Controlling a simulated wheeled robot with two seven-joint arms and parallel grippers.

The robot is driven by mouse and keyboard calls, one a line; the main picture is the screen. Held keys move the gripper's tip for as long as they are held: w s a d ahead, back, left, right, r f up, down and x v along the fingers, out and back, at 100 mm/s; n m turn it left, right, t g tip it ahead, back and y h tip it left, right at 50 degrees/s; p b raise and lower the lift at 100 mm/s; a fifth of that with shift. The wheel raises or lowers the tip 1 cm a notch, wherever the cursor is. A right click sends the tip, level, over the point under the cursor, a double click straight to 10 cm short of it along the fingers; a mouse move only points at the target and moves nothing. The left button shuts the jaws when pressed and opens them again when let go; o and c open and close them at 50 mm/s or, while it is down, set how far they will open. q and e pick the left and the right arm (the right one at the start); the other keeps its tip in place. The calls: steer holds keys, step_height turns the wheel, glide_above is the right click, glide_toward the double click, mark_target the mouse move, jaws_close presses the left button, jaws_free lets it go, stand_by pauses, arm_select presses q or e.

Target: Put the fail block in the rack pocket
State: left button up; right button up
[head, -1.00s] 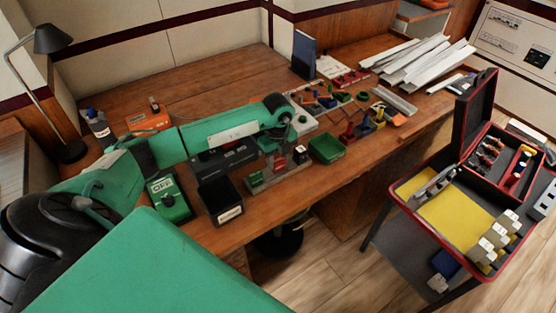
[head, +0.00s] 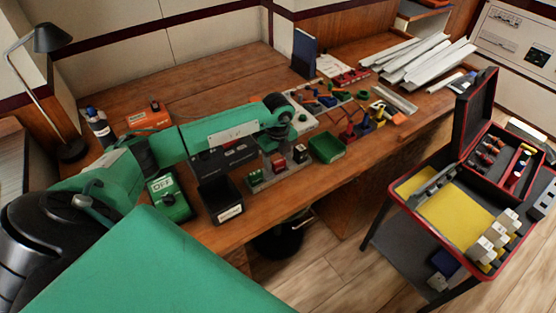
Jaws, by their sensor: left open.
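A small red block with a pale face (head: 278,162) sits upright in the low grey rack (head: 262,186) near the bench's front edge. It looks like the fail block, but its lettering is too small to read. A black block with a white face (head: 300,153) sits at the rack's right end. My left gripper (head: 276,143) is open and empty, pointing down just above the rack and the red block, apart from it. The arm and wrist hide part of the bench behind. My right gripper is out of view.
A black open bin (head: 221,200) and a green OFF switch box (head: 171,200) stand left of the rack. A green tray (head: 327,147) is to its right, with several coloured parts beyond. A red-edged cart (head: 407,204) stands at the right.

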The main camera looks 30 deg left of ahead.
mark_target(278, 160)
arm_select(q)
step_height(278, 160, up, 4)
steer(key=shift+f+b, duration=0.25)
steer(key=shift+b, duration=0.05)
step_height(278, 160, up, 8)
steer(key=shift+b, duration=0.45)
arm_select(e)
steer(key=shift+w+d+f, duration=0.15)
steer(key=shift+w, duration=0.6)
arm_select(q)
steer(key=shift+f, duration=0.1)
